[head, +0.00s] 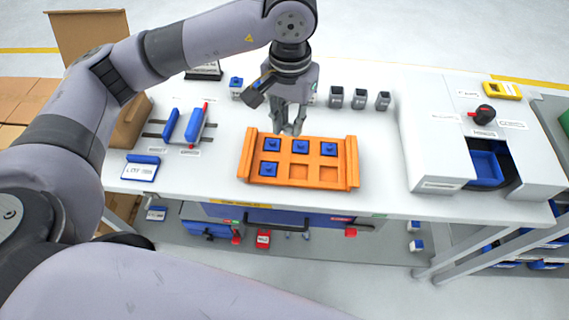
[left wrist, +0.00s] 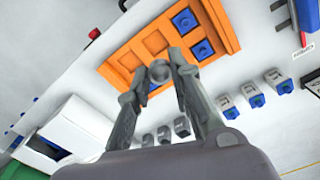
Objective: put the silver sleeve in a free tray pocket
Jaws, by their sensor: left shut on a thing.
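My left gripper (head: 290,129) is above the back edge of the orange tray (head: 354,163), pointing down. In the left wrist view its fingers (left wrist: 160,76) are shut on the silver sleeve (left wrist: 160,71), a small grey ring with its open end showing. In the head view the sleeve is too small to tell from the fingertips. The tray has two rows of pockets. Blue pieces fill the back row and the front left pocket (head: 265,169). The front middle pocket (head: 299,171) and front right pocket (head: 327,172) are empty. My right gripper is not in view.
Several small grey bins (head: 359,99) stand behind the tray to the right. A blue and red fixture (head: 186,127) is at the left. A white machine (head: 470,145) with a blue drawer stands at the right. The table between tray and machine is clear.

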